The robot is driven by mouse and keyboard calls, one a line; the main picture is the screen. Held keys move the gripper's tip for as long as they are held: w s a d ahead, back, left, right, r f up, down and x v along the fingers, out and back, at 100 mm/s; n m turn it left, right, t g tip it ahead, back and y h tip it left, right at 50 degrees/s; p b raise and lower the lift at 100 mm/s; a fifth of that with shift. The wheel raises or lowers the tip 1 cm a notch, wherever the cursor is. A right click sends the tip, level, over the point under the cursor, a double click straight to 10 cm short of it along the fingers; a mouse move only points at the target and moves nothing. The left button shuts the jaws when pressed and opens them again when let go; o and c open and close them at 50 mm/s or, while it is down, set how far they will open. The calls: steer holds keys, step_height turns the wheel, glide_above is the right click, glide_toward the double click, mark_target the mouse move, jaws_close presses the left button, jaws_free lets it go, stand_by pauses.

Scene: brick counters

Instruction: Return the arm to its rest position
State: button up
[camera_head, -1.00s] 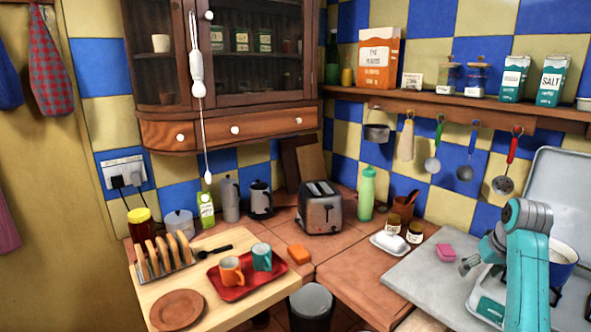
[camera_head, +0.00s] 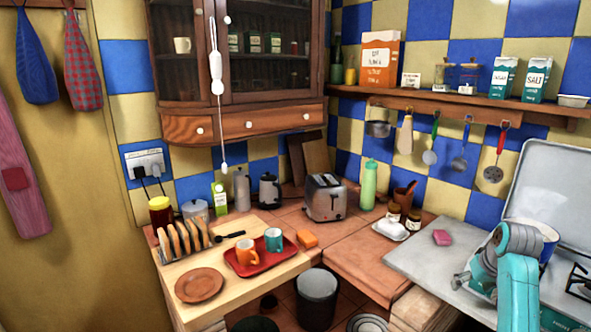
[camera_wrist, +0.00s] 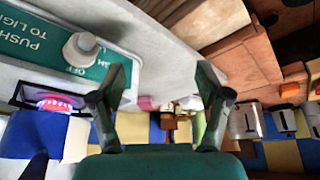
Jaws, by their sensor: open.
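My teal arm (camera_head: 518,275) stands at the right of the head view, bent over the grey worktop. My gripper (camera_head: 461,283) is at its left end, small and pointing left over the worktop. In the wrist view, which appears upside down, the two dark fingers of my gripper (camera_wrist: 162,92) are spread wide with nothing held between them. The arm hides part of the worktop and of the blue pot (camera_head: 545,240) behind it.
The grey worktop (camera_head: 420,258) carries a pink block (camera_head: 442,237). A raised white lid (camera_head: 550,180) and a hob grate (camera_head: 580,283) are at right. A glowing pink-red patch (camera_wrist: 55,103) shows in the wrist view. A red tray (camera_head: 262,265) with two mugs is left.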

steer(key=s+a+f+t, duration=0.1)
steer(key=s+a+f, duration=0.3)
steer(key=f, duration=0.4)
steer(key=s+a+f+t, duration=0.1)
steer(key=s+a+f, duration=0.35)
steer(key=f, duration=0.35)
steer(key=s+a+f+t, duration=0.1)
steer(key=s+a+f, duration=0.35)
steer(key=f, duration=0.45)
steer(key=s+a+f+t, duration=0.1)
steer(key=s+a+f, duration=0.4)
steer(key=s, duration=0.4)
steer(key=s+a+r+t, duration=0.2)
steer(key=s+a+r, duration=0.15)
steer(key=s, duration=0.75)
steer(key=s+a+r+t, duration=0.15)
steer(key=s+a, duration=0.25)
steer(key=s, duration=0.6)
steer(key=s+a+r+n+t, duration=0.1)
steer(key=s+a+r+t, duration=0.1)
steer(key=s+r, duration=1.2)
steer(key=shift+s+a+r+y, duration=0.3)
steer(key=shift+a+r, duration=0.05)
steer(key=shift+r, duration=0.35)
